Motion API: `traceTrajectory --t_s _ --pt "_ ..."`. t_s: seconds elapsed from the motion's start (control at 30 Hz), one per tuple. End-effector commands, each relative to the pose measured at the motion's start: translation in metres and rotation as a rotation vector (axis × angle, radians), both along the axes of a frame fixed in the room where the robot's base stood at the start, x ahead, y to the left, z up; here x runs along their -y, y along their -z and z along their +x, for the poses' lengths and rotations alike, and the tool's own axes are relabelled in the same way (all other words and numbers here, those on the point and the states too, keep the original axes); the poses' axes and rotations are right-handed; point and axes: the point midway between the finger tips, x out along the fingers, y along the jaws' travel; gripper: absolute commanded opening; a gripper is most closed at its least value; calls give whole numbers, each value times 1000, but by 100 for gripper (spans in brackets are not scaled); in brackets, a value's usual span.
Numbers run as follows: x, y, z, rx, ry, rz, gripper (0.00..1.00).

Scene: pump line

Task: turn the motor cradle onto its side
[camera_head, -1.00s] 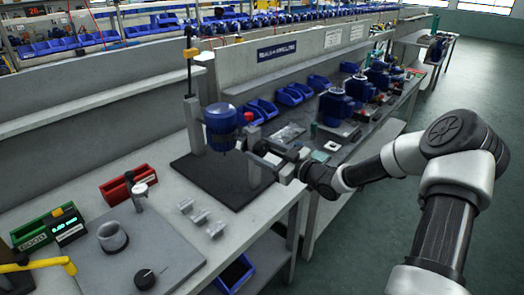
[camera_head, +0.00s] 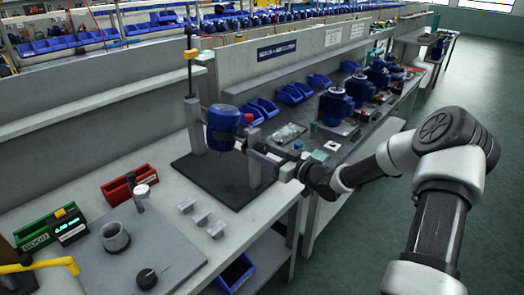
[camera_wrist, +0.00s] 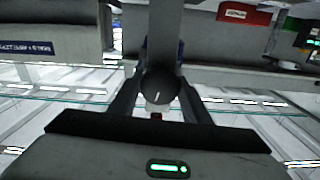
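The motor cradle holds a blue motor (camera_head: 224,124) between two grey posts (camera_head: 196,125) on a dark mat (camera_head: 205,180). My gripper (camera_head: 268,160) is at the cradle's right-hand side, beside the near post. In the wrist view a round dark knob (camera_wrist: 160,87) with a white mark sits between my two fingers, which appear closed on its sides. The cradle's frame and pivot are mostly hidden behind the motor and post.
Several small grey blocks (camera_head: 201,218) lie on the bench in front of the mat. A red bin (camera_head: 128,186) and a green bin (camera_head: 36,232) stand to the left. More motors (camera_head: 335,106) and blue bins (camera_head: 290,94) line the bench behind.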

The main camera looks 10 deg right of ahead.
Motion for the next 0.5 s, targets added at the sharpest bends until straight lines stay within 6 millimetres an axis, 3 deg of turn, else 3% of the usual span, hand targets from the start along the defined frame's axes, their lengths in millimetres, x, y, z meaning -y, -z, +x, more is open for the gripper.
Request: traceTrajectory --t_s 0.03,0.1,0.5 --pt "0 1 0 -1 0 -1 51" --pt "0 0 0 -1 0 -1 62" --pt "6 0 -5 0 2 -2 62"
